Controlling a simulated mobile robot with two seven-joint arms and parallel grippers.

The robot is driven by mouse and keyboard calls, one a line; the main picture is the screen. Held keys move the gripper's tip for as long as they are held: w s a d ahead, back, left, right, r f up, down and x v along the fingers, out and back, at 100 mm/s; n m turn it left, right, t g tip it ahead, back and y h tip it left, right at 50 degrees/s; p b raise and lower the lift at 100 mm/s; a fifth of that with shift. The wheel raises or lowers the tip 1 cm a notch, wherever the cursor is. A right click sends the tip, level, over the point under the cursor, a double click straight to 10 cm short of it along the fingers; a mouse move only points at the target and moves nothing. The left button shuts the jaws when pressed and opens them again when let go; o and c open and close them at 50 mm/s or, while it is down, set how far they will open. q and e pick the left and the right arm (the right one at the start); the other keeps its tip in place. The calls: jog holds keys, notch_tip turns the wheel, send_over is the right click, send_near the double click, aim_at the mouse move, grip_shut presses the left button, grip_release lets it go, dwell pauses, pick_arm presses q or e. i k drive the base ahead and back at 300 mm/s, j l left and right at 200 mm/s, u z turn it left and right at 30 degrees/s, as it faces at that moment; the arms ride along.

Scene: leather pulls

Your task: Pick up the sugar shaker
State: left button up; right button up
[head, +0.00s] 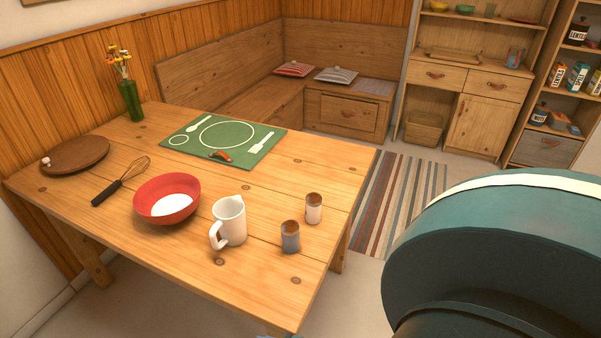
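Two small shakers stand upright near the right front of the wooden table. One is a white shaker (313,209) with a brown top, closer to the table's right edge. The other is a blue-grey shaker (290,237) with a brown top, a little nearer and to the left. I cannot tell from their looks which one holds sugar. The two stand apart from each other, and nothing touches them. Neither of my grippers shows in the head view.
The wooden table (240,282) also bears a white jug (232,222) left of the shakers, a red bowl (152,208), a whisk (121,181), a round board (80,155), a green placemat (185,150) and a flower vase (131,101). A large teal part of mine blocks the lower right.

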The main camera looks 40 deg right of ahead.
aim_at(290, 228)
jog(key=i+z, duration=0.35)
jog(key=z, duration=1.25)
jog(key=l+u, duration=0.3)
jog(key=l, duration=0.5)
jog(key=l+u, duration=0.3)
jog(key=l, duration=0.5)
